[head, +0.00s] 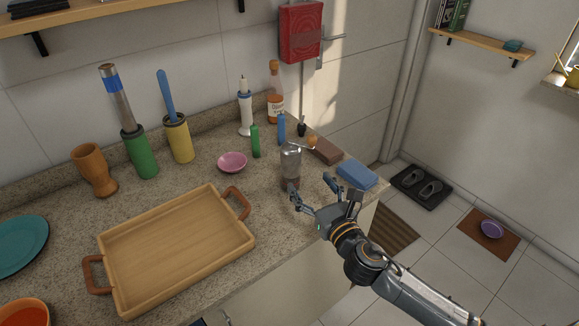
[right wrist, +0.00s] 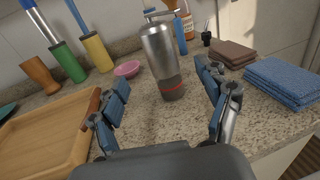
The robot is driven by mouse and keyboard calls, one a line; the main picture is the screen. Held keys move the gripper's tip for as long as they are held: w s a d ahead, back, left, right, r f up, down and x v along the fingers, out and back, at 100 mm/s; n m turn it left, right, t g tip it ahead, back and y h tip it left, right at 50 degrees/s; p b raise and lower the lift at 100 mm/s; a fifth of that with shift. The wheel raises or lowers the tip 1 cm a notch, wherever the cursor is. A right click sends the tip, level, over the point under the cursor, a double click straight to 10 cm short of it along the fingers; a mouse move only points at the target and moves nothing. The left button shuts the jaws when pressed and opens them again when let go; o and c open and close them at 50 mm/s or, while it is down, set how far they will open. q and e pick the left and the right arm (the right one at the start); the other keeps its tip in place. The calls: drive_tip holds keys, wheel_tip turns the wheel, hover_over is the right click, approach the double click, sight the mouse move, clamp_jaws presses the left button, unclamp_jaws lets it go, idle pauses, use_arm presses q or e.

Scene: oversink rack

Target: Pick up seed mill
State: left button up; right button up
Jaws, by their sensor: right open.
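The seed mill is most likely the metal cylinder with a dark base and a top crank (head: 291,163). It stands upright on the speckled counter, right of the tray. In the right wrist view the mill (right wrist: 160,55) stands straight ahead, with a red ring near its base. My right gripper (head: 309,186) is open and empty just in front of the mill. In the right wrist view its fingers (right wrist: 158,82) spread to the left and right of the mill, with visible gaps and no contact seen. My left gripper is not in view.
A wooden tray (head: 180,250) lies left of the mill. Brown cloth (head: 326,151) and blue cloth (head: 357,174) lie to the right, near the counter's edge.

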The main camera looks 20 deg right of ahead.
sight(295, 162)
drive_tip(key=w, duration=0.6)
drive_tip(key=shift+w+a+p, duration=0.2)
drive_tip(key=shift+a+p, duration=0.15)
drive_tip(key=shift+a, duration=0.05)
drive_tip(key=shift+w+r, duration=0.1)
drive_tip(key=shift+w, duration=0.2)
drive_tip(key=w, duration=0.2)
drive_tip(key=w+p, duration=0.1)
drive_tip(key=shift+w+a, duration=0.4)
drive_tip(key=shift+w, duration=0.4)
drive_tip(key=shift+s, duration=0.1)
drive_tip(key=c, duration=1.4)
drive_tip(key=shift+c, duration=0.9)
drive_tip(key=shift+r, duration=0.15)
